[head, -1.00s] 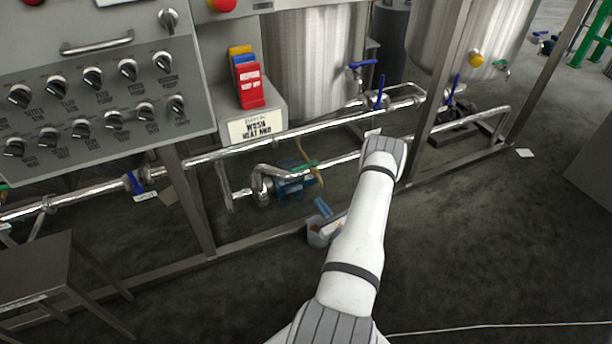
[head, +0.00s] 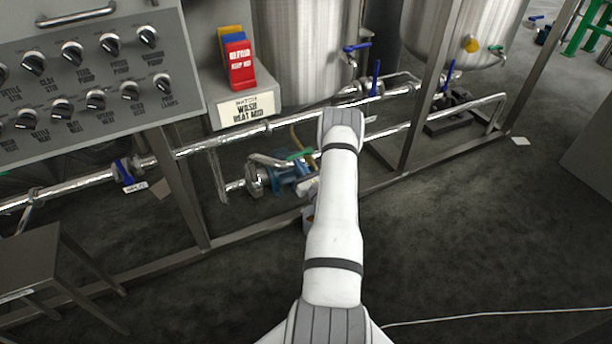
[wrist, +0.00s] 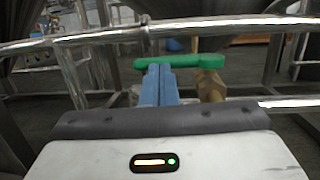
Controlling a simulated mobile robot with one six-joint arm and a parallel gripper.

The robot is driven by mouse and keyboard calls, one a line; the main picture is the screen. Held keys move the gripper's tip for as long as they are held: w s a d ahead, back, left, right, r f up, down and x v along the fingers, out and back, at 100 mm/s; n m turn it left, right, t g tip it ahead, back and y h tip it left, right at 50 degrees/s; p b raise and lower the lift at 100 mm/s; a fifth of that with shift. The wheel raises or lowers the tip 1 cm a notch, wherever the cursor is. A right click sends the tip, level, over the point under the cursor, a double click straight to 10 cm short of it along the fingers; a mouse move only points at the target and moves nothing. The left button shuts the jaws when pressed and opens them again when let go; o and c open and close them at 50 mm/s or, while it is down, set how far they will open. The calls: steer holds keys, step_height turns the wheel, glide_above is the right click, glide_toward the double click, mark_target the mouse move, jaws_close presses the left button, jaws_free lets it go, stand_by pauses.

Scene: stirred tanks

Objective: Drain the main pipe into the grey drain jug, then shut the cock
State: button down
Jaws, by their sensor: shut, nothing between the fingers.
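The green cock handle (wrist: 185,62) lies roughly level across the wrist view, just ahead of my fingertips; it also shows small in the head view (head: 299,155), beside the blue pump. My gripper (wrist: 160,70) has its blue fingers shut together with nothing between them. The tips overlap the handle's left half in the picture; I cannot tell whether they touch it. The silver pipe (wrist: 230,24) runs across above the handle. The grey drain jug (head: 308,214) stands on the floor, mostly hidden behind my arm; its contents cannot be seen.
The blue pump (head: 284,180) sits left of my arm. A yellowish-brown part (wrist: 209,86) is just right of the fingers. A frame post (head: 430,90) and a floor rail (head: 255,228) bound the pipework. The floor at right is open.

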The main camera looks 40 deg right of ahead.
steer(key=shift+w+r, duration=0.1)
steer(key=shift+w, duration=0.2)
steer(key=shift+w+r, duration=0.3)
steer(key=shift+w, duration=0.4)
steer(key=shift+a, duration=0.1)
steer(key=shift+s+a+f, duration=0.1)
steer(key=shift+s+f, duration=0.05)
steer(key=shift+s, duration=0.15)
steer(key=a+p+v, duration=0.1)
steer(key=p+v, duration=0.1)
steer(key=v, duration=1.2)
